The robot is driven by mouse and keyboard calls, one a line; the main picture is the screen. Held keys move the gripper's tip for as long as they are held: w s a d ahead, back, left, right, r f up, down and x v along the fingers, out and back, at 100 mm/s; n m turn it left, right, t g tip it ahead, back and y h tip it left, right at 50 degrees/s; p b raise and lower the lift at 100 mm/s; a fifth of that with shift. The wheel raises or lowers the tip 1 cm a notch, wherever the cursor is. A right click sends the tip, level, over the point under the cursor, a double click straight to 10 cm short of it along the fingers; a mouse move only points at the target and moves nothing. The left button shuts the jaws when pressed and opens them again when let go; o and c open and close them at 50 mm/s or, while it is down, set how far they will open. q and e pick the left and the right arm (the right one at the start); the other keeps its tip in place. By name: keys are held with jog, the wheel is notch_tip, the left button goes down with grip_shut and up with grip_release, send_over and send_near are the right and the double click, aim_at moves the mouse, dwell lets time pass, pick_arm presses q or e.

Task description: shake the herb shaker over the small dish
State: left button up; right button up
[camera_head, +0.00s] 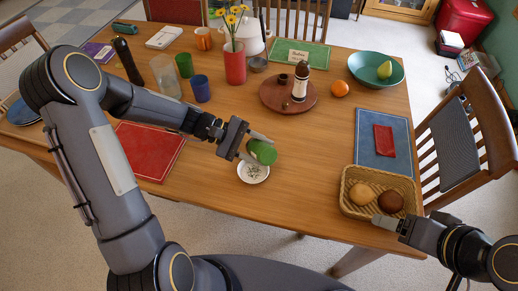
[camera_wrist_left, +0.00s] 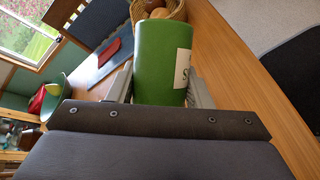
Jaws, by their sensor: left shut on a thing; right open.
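The herb shaker (camera_head: 263,151) is a green cylinder, tilted in the head view. My left gripper (camera_head: 255,146) is shut on it and holds it above the small dish. The shaker (camera_wrist_left: 161,62) fills the middle of the left wrist view between the two fingers, with part of a white label showing. The small dish (camera_head: 243,176) is white and round, with dark specks in it, and stands on the table just below the shaker. My right gripper (camera_head: 389,222) is open at the front edge of the bread basket.
The wicker basket (camera_head: 347,207) with two rolls stands at the front right. A red placemat (camera_head: 150,155) lies to the left and a blue one (camera_head: 370,150) to the right. A wooden round tray (camera_head: 270,95) holds a bottle. The table between dish and basket is clear.

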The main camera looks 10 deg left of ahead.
pick_arm(q)
jog(key=shift+r, duration=0.25)
jog(key=shift+f, duration=0.1)
jog(key=shift+f+b, duration=0.6)
